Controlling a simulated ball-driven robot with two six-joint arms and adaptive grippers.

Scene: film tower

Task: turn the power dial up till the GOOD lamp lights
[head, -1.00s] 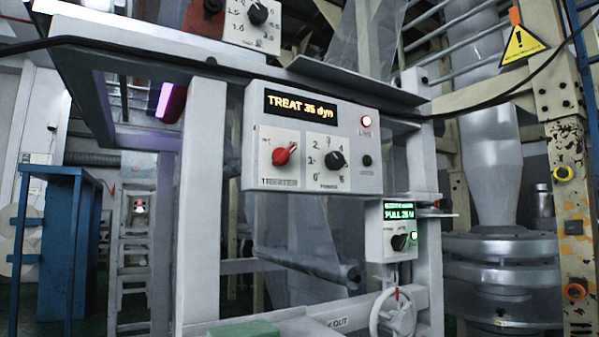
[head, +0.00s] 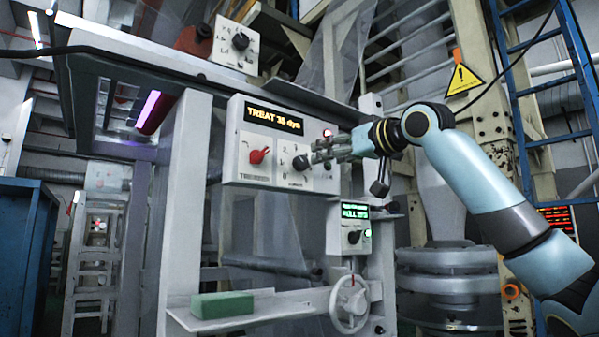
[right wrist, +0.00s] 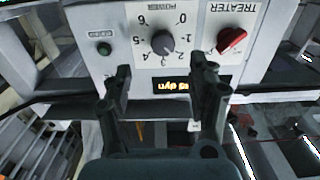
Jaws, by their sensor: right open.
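The power dial (head: 300,162) is a dark knob on the white treater panel (head: 232,172). In the right wrist view the dial (right wrist: 162,43) shows upside down inside its 0 to 6 scale, in front of and between my fingers. My right gripper (head: 318,150) is open and apart from it; its fingers also show in the wrist view (right wrist: 160,68). The green lamp (right wrist: 104,48) beside the dial looks dark. The red lamp (head: 327,133) above is lit. The orange display (head: 273,117) reads TREAT, with digits too blurred to be sure of. My left gripper is not in view.
The red treater switch (head: 259,156) is left of the dial. A smaller panel (head: 353,228) with a green display hangs below, above a handwheel (head: 349,303). A shelf edge (head: 240,80) overhangs the panel. A green block (head: 222,305) lies lower left.

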